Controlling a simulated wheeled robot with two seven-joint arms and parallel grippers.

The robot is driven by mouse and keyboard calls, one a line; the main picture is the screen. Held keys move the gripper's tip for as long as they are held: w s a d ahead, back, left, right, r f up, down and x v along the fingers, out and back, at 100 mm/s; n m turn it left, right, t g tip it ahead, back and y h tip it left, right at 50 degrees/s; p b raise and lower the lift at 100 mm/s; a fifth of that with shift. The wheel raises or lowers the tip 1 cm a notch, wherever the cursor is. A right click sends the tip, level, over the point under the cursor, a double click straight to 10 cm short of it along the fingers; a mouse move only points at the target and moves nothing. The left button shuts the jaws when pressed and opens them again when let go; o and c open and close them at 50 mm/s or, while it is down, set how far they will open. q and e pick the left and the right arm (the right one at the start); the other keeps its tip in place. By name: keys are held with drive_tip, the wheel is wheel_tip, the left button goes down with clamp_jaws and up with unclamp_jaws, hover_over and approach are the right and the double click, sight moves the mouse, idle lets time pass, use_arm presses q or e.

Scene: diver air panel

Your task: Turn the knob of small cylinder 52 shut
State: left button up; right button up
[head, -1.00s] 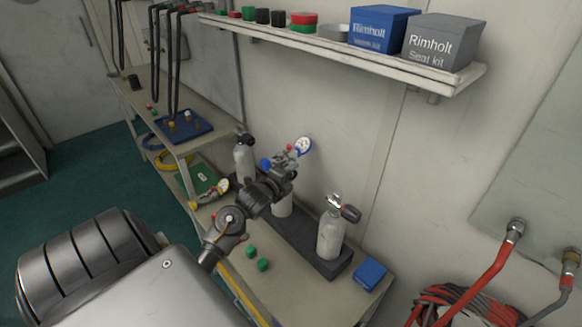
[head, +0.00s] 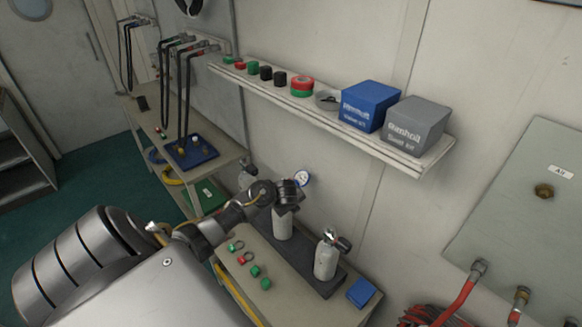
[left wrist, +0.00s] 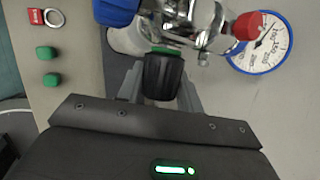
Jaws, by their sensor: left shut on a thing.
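Three small grey cylinders stand in a row by the wall: one at the back (head: 246,176), a middle one (head: 283,224) and a front one (head: 327,260). I cannot read any number on them. My left gripper (left wrist: 163,80) is at the top of the middle cylinder, shut on a black ribbed knob (left wrist: 163,70) on its chrome valve (left wrist: 185,25). A regulator with a round gauge (left wrist: 262,45), a red knob (left wrist: 246,25) and a blue knob (left wrist: 117,10) sits beside that valve. In the head view my arm hides the valve; the gauge (head: 302,178) shows behind. My right gripper is out of view.
Green caps (head: 265,284) and ringed tags (head: 243,258) lie on the bench left of the cylinders. A blue box (head: 361,292) lies right of the dark rack (head: 304,275). A shelf (head: 330,121) with boxes and tape runs along the wall above.

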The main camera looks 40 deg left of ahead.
use_arm(q)
drive_tip(key=m+g+y, duration=0.1)
drive_tip(key=g, duration=0.4)
drive_tip(key=shift+d, duration=0.1)
drive_tip(key=shift+g, duration=0.8)
drive_tip(key=shift+f+m+g+y+b, duration=0.1)
drive_tip(key=shift+m+g+y+b, duration=0.55)
drive_tip(key=shift+g, duration=0.65)
drive_tip(key=o, duration=1)
drive_tip(key=v, duration=0.7)
drive_tip(key=shift+w+r+p, duration=0.15)
drive_tip(key=shift+r+p, duration=0.15)
drive_tip(key=shift+p, duration=0.05)
